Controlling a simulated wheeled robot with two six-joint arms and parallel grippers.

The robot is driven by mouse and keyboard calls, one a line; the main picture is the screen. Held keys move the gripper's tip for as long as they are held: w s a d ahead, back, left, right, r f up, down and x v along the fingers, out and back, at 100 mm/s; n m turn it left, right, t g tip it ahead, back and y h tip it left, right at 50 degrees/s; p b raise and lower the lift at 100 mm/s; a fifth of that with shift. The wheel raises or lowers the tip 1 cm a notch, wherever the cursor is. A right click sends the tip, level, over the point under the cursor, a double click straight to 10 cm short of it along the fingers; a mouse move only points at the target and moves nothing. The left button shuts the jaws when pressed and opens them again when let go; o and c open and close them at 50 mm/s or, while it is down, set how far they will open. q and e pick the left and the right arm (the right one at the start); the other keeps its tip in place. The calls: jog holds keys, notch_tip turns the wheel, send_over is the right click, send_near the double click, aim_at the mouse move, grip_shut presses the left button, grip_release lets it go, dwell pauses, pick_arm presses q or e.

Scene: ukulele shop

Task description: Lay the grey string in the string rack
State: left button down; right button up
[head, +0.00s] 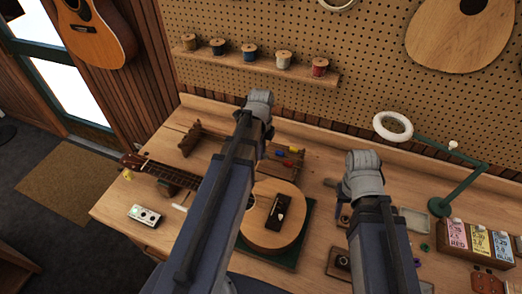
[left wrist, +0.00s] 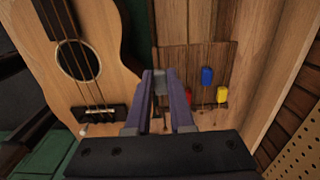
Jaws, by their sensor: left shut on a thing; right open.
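My left gripper (left wrist: 160,78) is shut on a small grey piece (left wrist: 160,88), the grey string's end. It is held in front of the string rack (left wrist: 178,58), a brown wooden board. Whether it touches the board I cannot tell. Blue (left wrist: 207,75), red (left wrist: 194,91) and yellow (left wrist: 222,97) string ends sit in the rack, right of my fingers. In the head view the rack (head: 295,169) lies behind the ukulele (head: 268,232), and my left arm covers the left fingers. My right gripper (head: 344,208) is low over the bench, open, its fingers mostly hidden by its wrist.
The ukulele body lies close left of my left fingers. A shelf of string spools (head: 285,64) is on the pegboard. A green lamp (head: 440,206) and string boxes (head: 478,242) stand at the right. A tuner box (head: 146,216) lies front left.

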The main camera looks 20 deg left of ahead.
aim_at(261, 168)
pick_arm(q)
jog(key=shift+f+b, duration=2.95)
jog(key=shift+f, duration=0.25)
jog(key=c, duration=0.7)
grip_release()
jog(key=shift+o, duration=0.3)
jog(key=shift+o, duration=1)
jog(key=shift+r, duration=0.15)
notch_tip(261, 168, up, 7)
jog(key=p, duration=0.7)
